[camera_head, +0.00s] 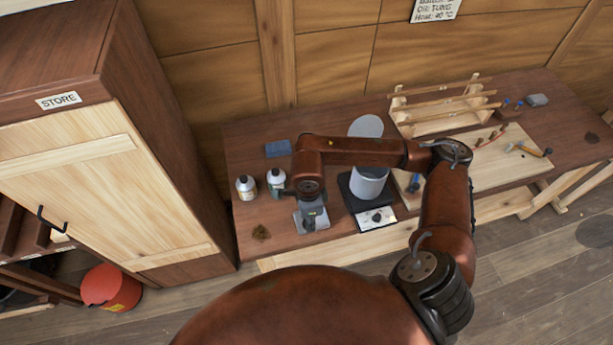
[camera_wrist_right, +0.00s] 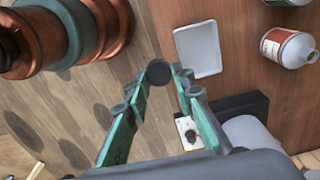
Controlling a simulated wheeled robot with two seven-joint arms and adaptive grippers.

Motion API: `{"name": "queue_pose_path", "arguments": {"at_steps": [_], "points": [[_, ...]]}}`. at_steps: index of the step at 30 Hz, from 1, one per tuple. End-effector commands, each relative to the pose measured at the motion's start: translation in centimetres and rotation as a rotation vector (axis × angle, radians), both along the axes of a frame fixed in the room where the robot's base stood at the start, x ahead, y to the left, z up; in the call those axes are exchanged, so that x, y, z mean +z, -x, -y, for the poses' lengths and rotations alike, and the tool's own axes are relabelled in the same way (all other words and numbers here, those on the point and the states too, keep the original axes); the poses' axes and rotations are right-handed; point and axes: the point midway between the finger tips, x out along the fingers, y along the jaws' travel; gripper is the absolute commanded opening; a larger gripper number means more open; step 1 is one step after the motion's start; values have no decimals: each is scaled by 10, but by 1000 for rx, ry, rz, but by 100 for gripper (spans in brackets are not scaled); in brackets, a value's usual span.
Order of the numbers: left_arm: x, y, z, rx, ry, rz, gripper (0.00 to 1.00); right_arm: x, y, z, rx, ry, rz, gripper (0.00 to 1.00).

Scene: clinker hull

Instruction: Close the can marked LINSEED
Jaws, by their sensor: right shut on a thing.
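My right gripper (camera_head: 312,212) reaches down over the bench near a small pale tray (camera_head: 299,224). In the right wrist view its fingertips (camera_wrist_right: 158,76) are shut on a small dark round cap (camera_wrist_right: 158,72), held clear of the tray (camera_wrist_right: 199,50). Two small whitish cans stand left of the gripper: one with a brownish label (camera_head: 246,188) and one with a greenish label (camera_head: 276,182). The wrist view shows a can with an orange-red label and a pale, seemingly bare neck (camera_wrist_right: 288,48). Lettering is too small to read, so I cannot tell which is LINSEED. My left gripper is out of view.
A grey pot (camera_head: 369,184) stands on a dark hotplate (camera_head: 376,219) right of the gripper, with a round lid-like disc (camera_head: 366,126) behind. A blue block (camera_head: 278,148) lies behind the cans; a brown clump (camera_head: 261,232) lies in front. A wooden rack (camera_head: 440,112) stands further right.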

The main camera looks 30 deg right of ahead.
Motion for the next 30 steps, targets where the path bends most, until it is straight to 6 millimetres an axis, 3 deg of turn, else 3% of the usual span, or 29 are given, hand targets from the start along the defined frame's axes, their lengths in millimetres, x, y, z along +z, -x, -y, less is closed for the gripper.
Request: {"name": "queue_pose_path", "arguments": {"at_steps": [18, 24, 30], "points": [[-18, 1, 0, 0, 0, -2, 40, 29, -42, -7, 1413, -5, -12, 15], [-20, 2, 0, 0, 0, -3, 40, 36, -50, -9, 1716, -7, -12, 15], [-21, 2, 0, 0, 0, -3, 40, 38, -52, -9, 1830, -8, -12, 15]]}}
